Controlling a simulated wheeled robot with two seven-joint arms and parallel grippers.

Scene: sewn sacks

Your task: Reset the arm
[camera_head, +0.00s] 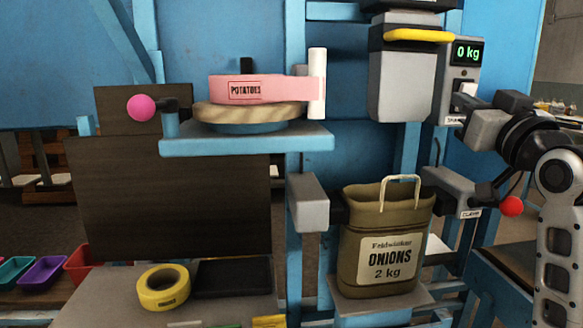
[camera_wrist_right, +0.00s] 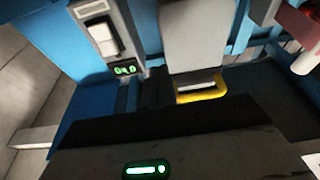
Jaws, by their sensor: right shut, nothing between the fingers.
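My right arm comes in from the right in the head view, and my right gripper (camera_head: 464,128) is beside the lower part of the scale box, below the green "0 kg" display (camera_head: 467,53). In the right wrist view the shut, empty fingers (camera_wrist_right: 155,88) point at the blue frame, between the display (camera_wrist_right: 125,70) and the yellow handle (camera_wrist_right: 201,92). A pale rocker switch (camera_wrist_right: 103,38) shows on the box there, apart from the fingers. My left gripper is in neither view.
An olive onion sack (camera_head: 385,240) stands upright on a small platform between grey clamp blocks (camera_head: 308,202), near a red-knobbed lever (camera_head: 511,206). A grey hopper (camera_head: 401,85) hangs above. A blue shelf (camera_head: 247,142) holds a pink potato label roll (camera_head: 247,90). Yellow tape (camera_head: 163,287) lies at lower left.

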